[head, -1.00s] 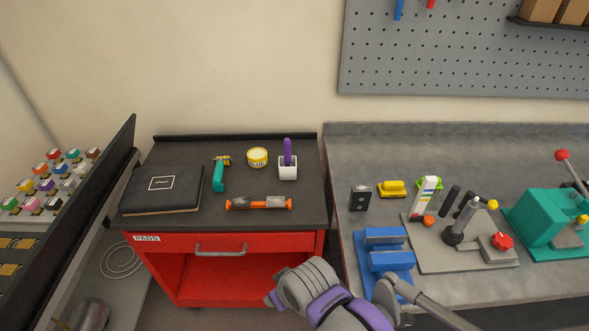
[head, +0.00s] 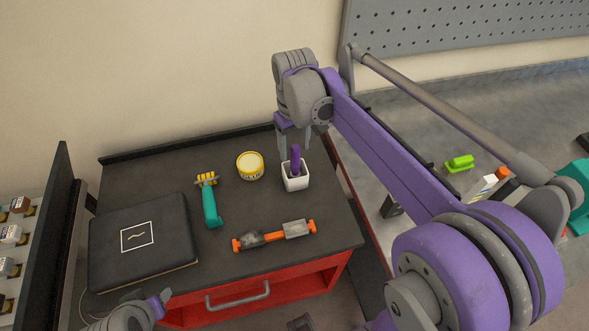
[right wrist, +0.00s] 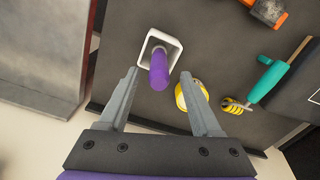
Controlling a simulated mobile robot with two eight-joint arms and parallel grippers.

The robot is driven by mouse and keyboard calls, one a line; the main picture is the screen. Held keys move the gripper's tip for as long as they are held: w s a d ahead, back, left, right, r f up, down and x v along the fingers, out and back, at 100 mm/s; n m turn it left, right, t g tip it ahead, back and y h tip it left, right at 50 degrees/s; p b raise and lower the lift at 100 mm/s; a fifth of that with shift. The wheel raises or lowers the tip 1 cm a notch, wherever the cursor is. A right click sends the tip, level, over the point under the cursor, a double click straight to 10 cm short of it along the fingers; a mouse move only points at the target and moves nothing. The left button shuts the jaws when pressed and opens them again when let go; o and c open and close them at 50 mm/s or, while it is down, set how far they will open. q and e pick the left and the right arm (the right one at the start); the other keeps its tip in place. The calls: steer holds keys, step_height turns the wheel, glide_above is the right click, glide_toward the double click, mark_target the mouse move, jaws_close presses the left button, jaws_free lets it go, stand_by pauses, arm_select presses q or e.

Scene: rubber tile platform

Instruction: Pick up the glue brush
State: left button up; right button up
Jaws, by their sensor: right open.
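The glue brush, seen as a thick purple handle (head: 295,158), stands upright in a white square cup (head: 297,183) on the dark cart top. Its lower end is hidden in the cup. My right gripper (head: 294,146) is open, pointing down just above and behind the cup. In the right wrist view the purple handle (right wrist: 159,70) appears between the tips of the open fingers (right wrist: 160,76), with the white cup (right wrist: 174,47) beyond; I cannot tell whether they touch. My left gripper (head: 150,305) is low at the left front; its jaw opening is unclear.
A yellow glue tin (head: 250,166) stands left of the cup. A teal-handled brush (head: 210,202), an orange-and-grey tool (head: 274,236) and a black book (head: 142,238) lie on the cart top (head: 165,170). The grey workbench (head: 440,125) is at the right.

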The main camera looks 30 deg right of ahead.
mark_target(295, 162)
steer(key=shift+s+f, duration=0.1)
steer(key=shift+f, duration=2.95)
jaws_close()
